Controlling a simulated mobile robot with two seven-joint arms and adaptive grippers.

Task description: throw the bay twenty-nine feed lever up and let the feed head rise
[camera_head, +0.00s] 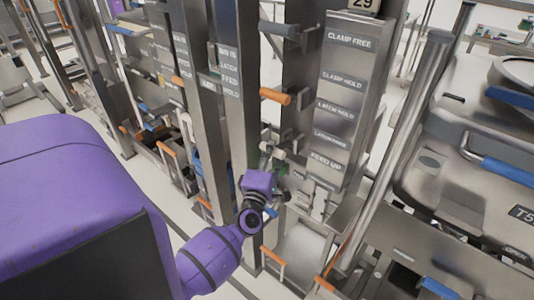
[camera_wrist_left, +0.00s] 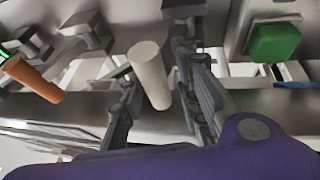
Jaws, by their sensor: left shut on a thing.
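A lever with a cream cylindrical handle (camera_wrist_left: 148,72) shows in the left wrist view, between the fingers of my left gripper (camera_wrist_left: 163,105). In the head view my left gripper (camera_head: 270,168) is low on the column, left of the FEED UP label, and partly hides the lever. It is shut on the cream handle. The feed head cannot be made out for certain. My right gripper is not in view.
An orange handle (camera_head: 275,96) sticks out above my gripper, and a grey one (camera_head: 280,30) higher up. A green button (camera_wrist_left: 275,43) is right of the cream handle in the wrist view. A slanted metal rail (camera_head: 397,130) and a blue-handled machine (camera_head: 497,170) stand at right.

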